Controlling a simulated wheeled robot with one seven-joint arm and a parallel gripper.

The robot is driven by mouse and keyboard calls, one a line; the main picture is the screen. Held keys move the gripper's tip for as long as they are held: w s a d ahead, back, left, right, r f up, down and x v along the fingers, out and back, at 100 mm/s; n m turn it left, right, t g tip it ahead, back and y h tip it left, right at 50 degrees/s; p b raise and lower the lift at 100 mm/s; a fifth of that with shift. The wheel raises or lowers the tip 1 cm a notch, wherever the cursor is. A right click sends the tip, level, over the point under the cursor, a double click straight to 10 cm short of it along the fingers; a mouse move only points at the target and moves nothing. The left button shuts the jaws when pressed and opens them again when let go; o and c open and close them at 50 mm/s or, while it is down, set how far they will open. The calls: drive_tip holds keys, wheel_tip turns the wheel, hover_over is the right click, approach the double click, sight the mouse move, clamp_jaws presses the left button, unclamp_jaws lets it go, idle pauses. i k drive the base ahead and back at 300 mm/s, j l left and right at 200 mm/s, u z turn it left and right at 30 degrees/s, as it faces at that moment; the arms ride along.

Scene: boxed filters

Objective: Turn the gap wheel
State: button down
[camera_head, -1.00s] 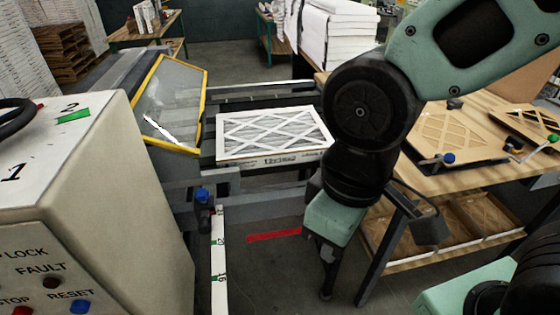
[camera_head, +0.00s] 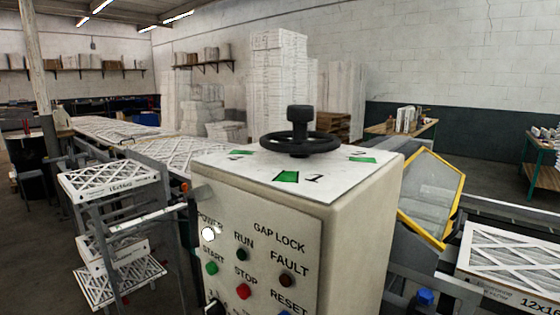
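The gap wheel (camera_head: 301,143) is a black handwheel with an upright knob on its hub. It sits on the white top plate (camera_head: 262,166) of a beige control cabinet (camera_head: 352,225). Green marks lie on the plate around the wheel, and the front one is beside the number 1. The cabinet's front panel (camera_head: 247,262) carries labels including RUN, START, STOP, FAULT, RESET and GAP LOCK. A round lamp by the POWER label looks white and lit. My gripper and arm are not in view.
A yellow-framed clear guard (camera_head: 432,197) stands right of the cabinet, beside a boxed filter (camera_head: 512,262) on the line. A rack with filters (camera_head: 112,182) stands to the left, close to the cabinet. A conveyor with filters (camera_head: 150,140) runs behind it.

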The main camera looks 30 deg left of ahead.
sight(299, 146)
drive_tip(key=u, duration=1.1)
drive_tip(key=i+l+u, duration=0.1)
drive_tip(key=l+u, duration=0.2)
drive_tip(key=l, duration=0.95)
